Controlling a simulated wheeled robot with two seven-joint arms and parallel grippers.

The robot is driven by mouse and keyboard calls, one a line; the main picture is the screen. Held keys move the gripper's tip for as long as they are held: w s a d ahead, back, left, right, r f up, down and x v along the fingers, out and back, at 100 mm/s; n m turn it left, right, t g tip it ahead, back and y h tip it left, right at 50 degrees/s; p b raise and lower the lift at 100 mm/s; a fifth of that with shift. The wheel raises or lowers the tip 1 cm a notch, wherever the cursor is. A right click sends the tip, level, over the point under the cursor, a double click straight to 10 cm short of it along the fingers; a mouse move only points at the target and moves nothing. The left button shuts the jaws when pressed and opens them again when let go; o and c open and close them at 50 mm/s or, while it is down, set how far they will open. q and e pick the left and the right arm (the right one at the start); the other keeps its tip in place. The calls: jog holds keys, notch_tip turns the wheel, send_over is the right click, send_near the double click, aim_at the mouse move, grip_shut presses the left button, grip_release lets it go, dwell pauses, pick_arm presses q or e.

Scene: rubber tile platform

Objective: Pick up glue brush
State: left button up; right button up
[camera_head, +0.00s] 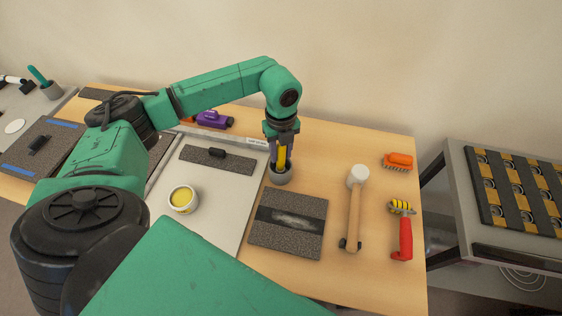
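What looks like the glue brush, with a yellow handle (283,157), stands in a small grey cup (280,178) on the wooden table. My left gripper (281,153) points down at the handle from above, with dark fingers beside it. Whether the fingers are clamped on the handle or still apart from it is too small to tell. The brush's lower end is hidden in the cup, and its top is hidden by the gripper. My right gripper is not in view.
A speckled tile with a dark band (288,222) lies in front of the cup. A white-headed mallet (354,210), a red-handled roller (405,235) and an orange tool (398,161) lie to the right. A yellow-filled tub (183,198) stands on a grey board (220,235) to the left.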

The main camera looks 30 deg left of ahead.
aim_at(280, 160)
pick_arm(q)
notch_tip(280, 160, down, 3)
jog(key=shift+s+a+r+p, duration=0.1)
jog(key=shift+s+p, duration=0.05)
jog(key=shift+p, duration=0.35)
jog(key=shift+f, duration=0.4)
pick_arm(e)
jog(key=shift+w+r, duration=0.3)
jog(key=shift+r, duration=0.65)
pick_arm(q)
grip_shut()
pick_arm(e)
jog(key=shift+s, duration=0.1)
pick_arm(q)
jog(key=shift+r, duration=0.5)
notch_tip(280, 160, up, 19)
jog(key=b, duration=0.4)
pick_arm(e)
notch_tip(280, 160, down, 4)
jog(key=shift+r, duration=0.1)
